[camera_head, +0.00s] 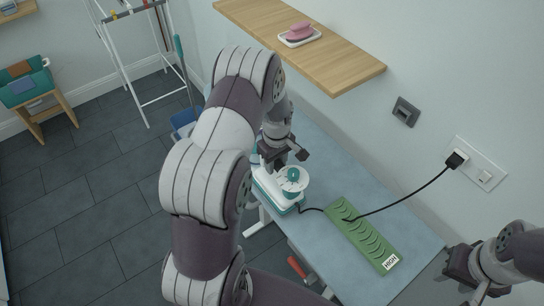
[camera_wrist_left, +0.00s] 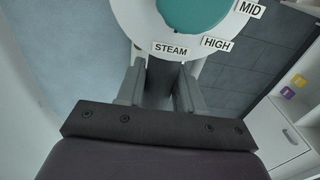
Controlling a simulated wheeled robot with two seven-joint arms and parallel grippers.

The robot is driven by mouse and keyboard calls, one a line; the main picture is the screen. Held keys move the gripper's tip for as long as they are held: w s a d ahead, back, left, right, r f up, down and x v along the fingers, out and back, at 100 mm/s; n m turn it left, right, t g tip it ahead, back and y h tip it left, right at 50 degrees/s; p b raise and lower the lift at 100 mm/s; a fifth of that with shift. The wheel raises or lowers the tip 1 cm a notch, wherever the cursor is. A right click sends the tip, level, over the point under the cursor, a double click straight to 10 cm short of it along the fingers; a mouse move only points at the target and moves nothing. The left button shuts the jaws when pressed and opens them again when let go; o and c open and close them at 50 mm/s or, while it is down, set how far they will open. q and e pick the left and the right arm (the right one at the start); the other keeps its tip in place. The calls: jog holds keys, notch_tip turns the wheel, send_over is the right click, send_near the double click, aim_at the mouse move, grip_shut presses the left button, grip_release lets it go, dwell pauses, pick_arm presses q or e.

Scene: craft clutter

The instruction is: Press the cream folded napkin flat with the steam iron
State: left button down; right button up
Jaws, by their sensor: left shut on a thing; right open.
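The steam iron (camera_head: 267,190) is white and teal and sits over the blue-grey board, left of the green ribbed strip. Its round dial (camera_head: 292,175) has a teal knob, and in the left wrist view the dial (camera_wrist_left: 196,48) shows STEAM, HIGH and MID labels. My left gripper (camera_head: 284,158) is at the iron, behind the dial, and is shut on it; the fingers (camera_wrist_left: 160,85) hide most of the grip. My right gripper (camera_head: 467,272) is open and empty at the lower right, beyond the board's edge. I see no cream napkin; my left arm hides part of the board.
The green ribbed strip (camera_head: 363,237) lies on the board (camera_head: 395,215) with a HIGH label. A black cord runs from the iron to the wall socket (camera_head: 457,159). A wooden shelf (camera_head: 340,70) with a pink-topped dish overhangs the back. A white rack (camera_head: 135,60) stands at upper left.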

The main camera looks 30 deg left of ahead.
aim_at(286, 169)
pick_arm(q)
jog(key=shift+d, duration=0.15)
jog(key=shift+s+d+r+p, duration=0.1)
jog(key=shift+s+d+p, duration=0.25)
jog(key=shift+d, duration=0.55)
jog(key=shift+s+d+r+p, duration=0.1)
jog(key=shift+s+d, duration=0.3)
jog(key=shift+d, duration=0.5)
jog(key=shift+d+f, duration=0.1)
jog(key=shift+d, duration=0.05)
jog(key=shift+s+d+f, duration=0.1)
jog(key=shift+s+d, duration=0.2)
jog(key=shift+d, duration=0.25)
jog(key=shift+s+d+f, duration=0.1)
jog(key=shift+s+d, duration=0.15)
jog(key=shift+d, duration=0.25)
jog(key=shift+r+p, duration=0.1)
jog(key=shift+p, duration=0.2)
jog(key=shift+a, duration=0.1)
